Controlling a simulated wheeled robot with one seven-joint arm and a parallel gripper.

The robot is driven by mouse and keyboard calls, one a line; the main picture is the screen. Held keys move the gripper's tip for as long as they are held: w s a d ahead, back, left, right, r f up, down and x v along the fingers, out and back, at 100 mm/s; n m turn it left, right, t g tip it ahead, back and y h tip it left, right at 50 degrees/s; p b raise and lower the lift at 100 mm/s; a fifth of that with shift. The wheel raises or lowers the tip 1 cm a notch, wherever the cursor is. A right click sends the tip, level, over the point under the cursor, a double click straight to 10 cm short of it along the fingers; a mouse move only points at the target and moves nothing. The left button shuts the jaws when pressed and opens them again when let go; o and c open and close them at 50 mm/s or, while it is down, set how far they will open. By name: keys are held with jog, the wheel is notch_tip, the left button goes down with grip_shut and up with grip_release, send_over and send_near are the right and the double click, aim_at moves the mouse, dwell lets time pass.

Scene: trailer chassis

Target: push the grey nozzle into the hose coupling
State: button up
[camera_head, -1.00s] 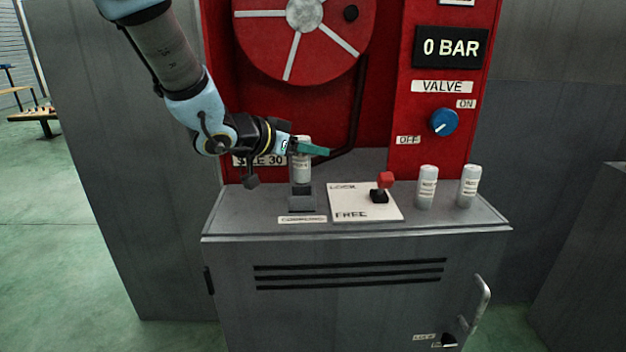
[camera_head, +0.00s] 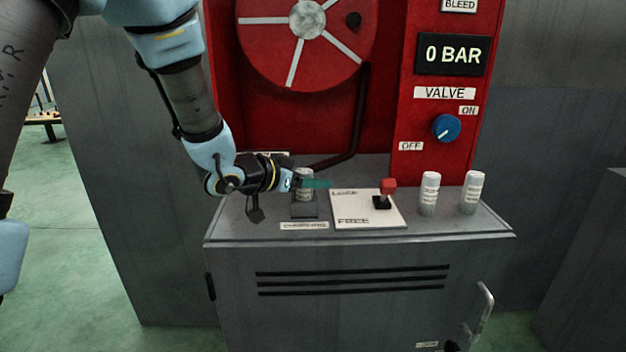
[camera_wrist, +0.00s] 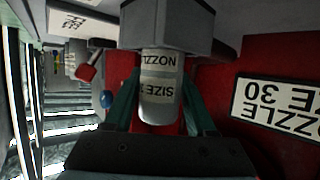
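The grey nozzle (camera_head: 304,185) stands upright at the grey coupling block (camera_head: 304,212), above the label "COUPLING". In the wrist view, the nozzle (camera_wrist: 160,105) shows a "NOZZLE SIZE 3…" label, its last digit hidden, and its far end goes into the block (camera_wrist: 165,28). How deep it sits is hidden. My gripper (camera_head: 318,184) is at the nozzle from the left, level with its upper part. Its two teal fingers lie along both sides of the nozzle in the wrist view (camera_wrist: 160,90) and appear closed on it.
A white LOCK/FREE plate (camera_head: 362,218) with a red-topped lever (camera_head: 389,187) is right of the coupling. Two more grey nozzles (camera_head: 428,195) (camera_head: 473,193) stand at the cabinet top's right. Behind are a red reel (camera_head: 270,45), dark hose (camera_head: 358,125), blue valve knob (camera_head: 446,128) and "0 BAR" display (camera_head: 452,52).

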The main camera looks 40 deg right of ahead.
jog(key=shift+o, duration=1.3)
jog(key=shift+r, duration=0.1)
jog(key=shift+a+r, duration=0.1)
jog(key=shift+r, duration=0.05)
jog(key=b+v, duration=0.1)
jog(key=v, duration=1)
jog(key=shift+a, duration=0.4)
